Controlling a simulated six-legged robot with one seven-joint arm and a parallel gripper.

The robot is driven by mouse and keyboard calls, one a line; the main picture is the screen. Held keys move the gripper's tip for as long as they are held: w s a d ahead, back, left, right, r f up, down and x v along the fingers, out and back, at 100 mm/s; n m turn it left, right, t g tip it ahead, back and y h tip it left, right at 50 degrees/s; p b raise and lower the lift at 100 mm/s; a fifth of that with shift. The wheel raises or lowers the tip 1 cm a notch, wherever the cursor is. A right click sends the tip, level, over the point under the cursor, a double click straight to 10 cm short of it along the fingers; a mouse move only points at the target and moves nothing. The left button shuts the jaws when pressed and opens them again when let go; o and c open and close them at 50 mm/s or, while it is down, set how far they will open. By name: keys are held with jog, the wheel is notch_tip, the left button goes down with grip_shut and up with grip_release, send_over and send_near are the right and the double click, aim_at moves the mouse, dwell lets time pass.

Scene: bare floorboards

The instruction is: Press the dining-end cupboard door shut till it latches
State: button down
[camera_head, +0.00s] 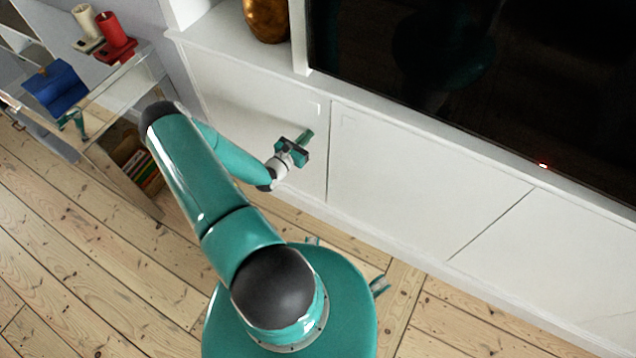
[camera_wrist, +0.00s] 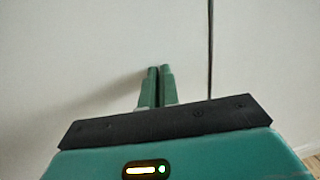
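A white low cupboard runs under a large dark screen. Its left door (camera_head: 230,95) is at the end nearest the glass shelf unit; no label marks which end is the dining end. My gripper (camera_head: 308,135) is in front of this door, near its right edge. In the wrist view the two green fingers (camera_wrist: 158,74) are together with nothing between them, pointing at the white door face (camera_wrist: 80,50). A dark upright seam (camera_wrist: 210,45) is just right of them. The door looks nearly flush; I cannot tell whether it is latched or whether the fingertips touch it.
The middle door (camera_head: 405,185) and right door (camera_head: 565,265) look shut. A gold vase (camera_head: 267,18) stands on the cupboard's left part. A glass shelf unit (camera_head: 100,95) with a blue box and red and cream candles stands left. Floorboards (camera_head: 70,270) at lower left are clear.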

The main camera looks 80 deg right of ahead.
jog(key=v, duration=1.3)
dwell(1.1)
jog(key=w+a+r+m+t+y, duration=0.1)
jog(key=w+a+r+m+y, duration=0.25)
jog(key=w+a+r, duration=0.35)
jog(key=w+a+r+m+y, duration=0.2)
jog(key=w+a+r+m, duration=0.25)
jog(key=r, duration=0.45)
jog(key=w+a+r+m+t+y, duration=0.1)
jog(key=w+a+r+m+y, duration=0.25)
jog(key=w+r, duration=0.35)
jog(key=a+r+t+y, duration=0.3)
jog(key=a+r+t, duration=0.3)
jog(key=a+r, duration=0.5)
jog(key=s+a+r+t+y, duration=0.1)
jog(key=a+r+t+y, duration=0.2)
jog(key=a+r+t, duration=0.3)
jog(key=a+r, duration=0.5)
jog(key=a, duration=0.8)
jog(key=shift+r+t, duration=0.15)
jog(key=shift+t, duration=0.25)
